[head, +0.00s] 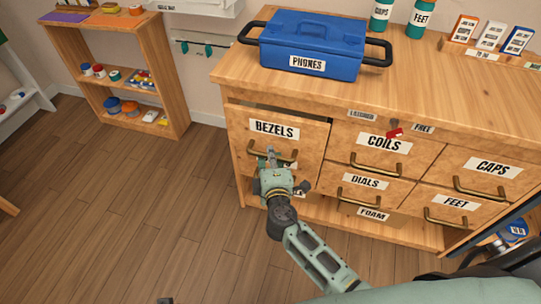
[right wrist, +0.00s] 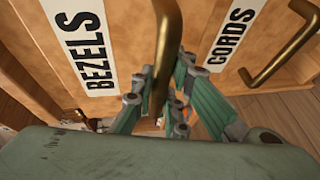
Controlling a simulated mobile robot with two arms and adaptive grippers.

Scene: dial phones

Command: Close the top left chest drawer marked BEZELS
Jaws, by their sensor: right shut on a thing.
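The BEZELS drawer (head: 242,133) is at the top left of the wooden chest and stands out from the front, with a dark gap above its face. Its BEZELS label also shows in the right wrist view (right wrist: 85,50). My right gripper (head: 270,161) is at this drawer's brass handle (head: 288,156). In the right wrist view the green fingers (right wrist: 168,85) are shut around the handle (right wrist: 166,30). My left gripper is not in view.
Drawers COILS (head: 385,142), DIALS (head: 366,181), CAPS (head: 492,168) and FEET (head: 456,202) look shut. A blue PHONES toolbox (head: 312,45) and green bottles stand on the chest top. A wooden shelf (head: 160,70) stands at the left. The floor (head: 130,210) in front is clear.

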